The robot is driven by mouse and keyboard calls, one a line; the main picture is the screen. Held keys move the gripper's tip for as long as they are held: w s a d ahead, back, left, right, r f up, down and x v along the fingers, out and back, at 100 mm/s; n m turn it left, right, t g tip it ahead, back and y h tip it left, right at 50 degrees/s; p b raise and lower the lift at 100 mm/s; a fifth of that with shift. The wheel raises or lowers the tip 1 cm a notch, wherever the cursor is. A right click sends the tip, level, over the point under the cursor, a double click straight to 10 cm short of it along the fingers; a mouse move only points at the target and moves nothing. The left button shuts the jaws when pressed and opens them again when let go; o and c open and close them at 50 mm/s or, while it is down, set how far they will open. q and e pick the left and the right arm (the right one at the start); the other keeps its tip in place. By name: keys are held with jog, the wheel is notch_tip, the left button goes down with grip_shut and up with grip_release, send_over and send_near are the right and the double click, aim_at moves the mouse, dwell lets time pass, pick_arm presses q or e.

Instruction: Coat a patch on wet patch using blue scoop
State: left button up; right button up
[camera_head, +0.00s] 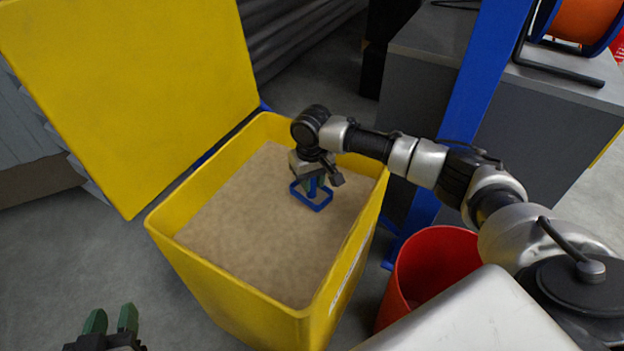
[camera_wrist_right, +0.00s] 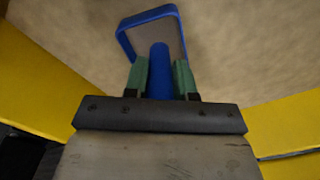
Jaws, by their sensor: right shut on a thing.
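The blue scoop (camera_head: 313,196) is over the sand inside the yellow bin. My right gripper (camera_head: 316,178) is shut on its handle. In the right wrist view the blue handle (camera_wrist_right: 160,68) stands between the green fingers of my right gripper (camera_wrist_right: 160,78), and the scoop's rim shows beyond them against the sand. I cannot tell whether the scoop touches the sand. My left gripper (camera_head: 111,318) is at the bottom left of the head view, its two green fingers apart with nothing between them. I see no wet patch in either view.
The yellow bin (camera_head: 218,277) holds sand (camera_head: 262,228), and its yellow lid (camera_head: 125,85) stands open. A red bucket (camera_head: 436,250) is on the floor right of the bin, near a blue post (camera_head: 475,80) and a grey cabinet (camera_head: 560,110). Floor is clear at left.

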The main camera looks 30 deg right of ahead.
pick_arm(q)
jog(key=shift+s+a+f+g, duration=0.2)
jog(key=shift+s+f+g, duration=0.15)
jog(key=shift+f+g, duration=0.25)
pick_arm(e)
jog(key=shift+s+f, duration=0.15)
dwell(1.9)
pick_arm(q)
jog(key=shift+f, duration=0.1)
